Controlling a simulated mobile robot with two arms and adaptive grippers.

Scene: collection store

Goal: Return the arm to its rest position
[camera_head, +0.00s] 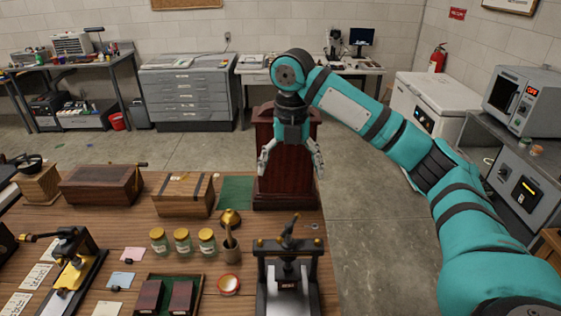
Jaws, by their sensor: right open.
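My right arm, teal with dark bands, comes in from the right edge and bends down at the wrist. My right gripper (292,163) points downward in front of a dark wooden pedestal cabinet (287,185). Its two fingers are spread wide, with nothing between them. It appears above the far right part of the wooden table (215,240); its exact height I cannot tell. My left arm and gripper do not show.
A black press (288,275), jars (182,241), a mortar (231,250) and wooden boxes (183,195) crowd the table. A green mat (236,194) lies near the pedestal. A white chest (428,105) and a steel counter stand right. The floor (370,220) beside the table is clear.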

